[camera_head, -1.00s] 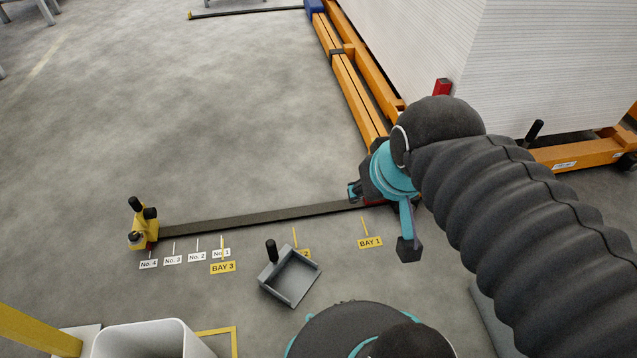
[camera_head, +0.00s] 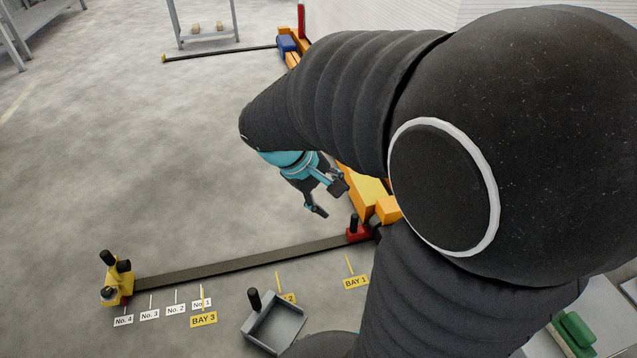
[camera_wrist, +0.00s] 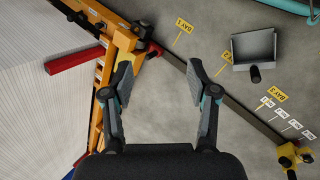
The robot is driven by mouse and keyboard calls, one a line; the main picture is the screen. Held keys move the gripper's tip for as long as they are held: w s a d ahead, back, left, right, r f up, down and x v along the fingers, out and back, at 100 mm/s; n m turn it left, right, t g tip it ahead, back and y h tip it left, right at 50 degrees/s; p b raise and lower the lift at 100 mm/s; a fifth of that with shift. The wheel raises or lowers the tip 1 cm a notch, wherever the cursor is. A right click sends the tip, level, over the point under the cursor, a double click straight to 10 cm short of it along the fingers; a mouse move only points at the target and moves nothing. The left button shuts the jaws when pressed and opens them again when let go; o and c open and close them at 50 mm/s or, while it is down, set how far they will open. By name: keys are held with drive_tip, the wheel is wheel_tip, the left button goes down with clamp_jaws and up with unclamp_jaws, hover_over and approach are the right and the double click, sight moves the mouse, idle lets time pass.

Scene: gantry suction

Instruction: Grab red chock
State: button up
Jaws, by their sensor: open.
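The red chock (camera_head: 355,234) is a small red block with an upright black handle. It sits at the right end of the dark floor rail, by the orange gantry foot and near the BAY 1 label. In the wrist view the red chock (camera_wrist: 154,50) shows small beyond my left finger, partly against the orange frame. My gripper (camera_head: 328,199) is open and empty, in the air up and left of the chock in the head view. In the wrist view its fingers (camera_wrist: 162,80) are spread, with bare floor between them and nothing touched.
The orange gantry frame (camera_wrist: 120,50) and a white stacked block (camera_wrist: 40,80) stand close to the chock. A grey tray with a black handle (camera_head: 275,322) lies near BAY 2. A yellow stop (camera_head: 117,281) is at the rail's left end. Open floor lies left.

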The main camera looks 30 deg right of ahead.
sight(352, 224)
drive_tip(key=w+d+f+n+g+h, duration=0.1)
drive_tip(key=w+d+f+n+h, duration=0.35)
drive_tip(key=w+d+f, duration=0.35)
drive_tip(key=w+d+f+n+g+h, duration=0.1)
drive_tip(key=w+d+f+n+h, duration=0.2)
drive_tip(key=w+d+f+h, duration=0.5)
wheel_tip(352, 224, down, 31)
drive_tip(key=a+n+t+y, duration=0.2)
drive_tip(key=a+n+t, duration=0.1)
drive_tip(key=n+t, duration=0.8)
drive_tip(key=shift+n+g, duration=0.5)
drive_tip(key=shift+n, duration=0.05)
drive_tip(key=b+x, duration=0.1)
drive_tip(key=x, duration=0.6)
drive_tip(key=shift+w+d, duration=0.2)
drive_tip(key=shift+w, duration=0.05)
drive_tip(key=shift+r+x, duration=0.2)
drive_tip(key=shift+x, duration=2.9)
drive_tip(key=shift+w, duration=0.2)
clamp_jaws()
